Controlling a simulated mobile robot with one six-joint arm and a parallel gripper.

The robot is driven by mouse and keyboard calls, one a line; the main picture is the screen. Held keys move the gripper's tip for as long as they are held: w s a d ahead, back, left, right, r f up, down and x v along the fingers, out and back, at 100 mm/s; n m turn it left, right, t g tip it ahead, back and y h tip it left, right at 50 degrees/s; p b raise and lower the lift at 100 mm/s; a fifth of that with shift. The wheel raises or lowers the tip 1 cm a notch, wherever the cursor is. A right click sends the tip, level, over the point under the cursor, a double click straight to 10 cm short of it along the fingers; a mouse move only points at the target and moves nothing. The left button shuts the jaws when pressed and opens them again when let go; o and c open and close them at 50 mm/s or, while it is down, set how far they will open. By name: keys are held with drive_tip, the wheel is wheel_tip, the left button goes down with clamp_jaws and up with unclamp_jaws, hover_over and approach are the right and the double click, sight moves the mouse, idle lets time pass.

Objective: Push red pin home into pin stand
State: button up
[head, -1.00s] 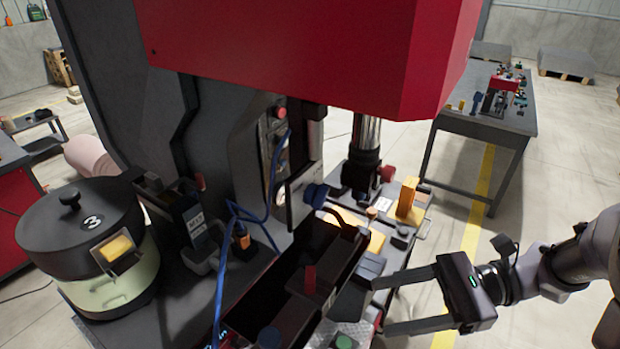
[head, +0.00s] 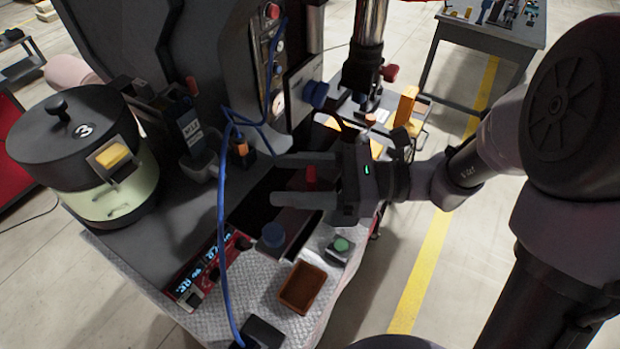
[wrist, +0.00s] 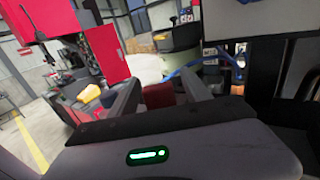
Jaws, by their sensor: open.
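The red pin (head: 311,177) stands upright in the head view, its top showing between the two fingers of my gripper (head: 274,180). My gripper is open, with one finger on each side of the pin. In the wrist view the red pin (wrist: 158,95) appears as a dark red block between the spread fingers of my gripper (wrist: 160,82). I cannot tell whether either finger touches it. The pin stand and the pin's lower end are hidden by my gripper and the dark surroundings, so how deep the pin sits cannot be seen.
A blue knob (head: 272,235), a green button (head: 341,244) and a brown tray (head: 303,287) are in front of my gripper. A blue cable (head: 221,200) runs down to the left. An orange block (head: 405,106) is behind.

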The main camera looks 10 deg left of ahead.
drive_tip(key=shift+c, duration=1)
clamp_jaws()
drive_tip(key=shift+r, duration=0.25)
wheel_tip(320, 180, up, 4)
drive_tip(key=shift+s+d+f+p, duration=0.1)
drive_tip(key=shift+d+f+p, duration=0.1)
drive_tip(key=shift+p, duration=0.5)
drive_tip(key=s+d+r, duration=0.4)
drive_tip(key=s+d, duration=0.6)
drive_tip(key=s, duration=0.2)
drive_tip(key=shift+r+p, duration=0.2)
drive_tip(key=shift+p, duration=0.1)
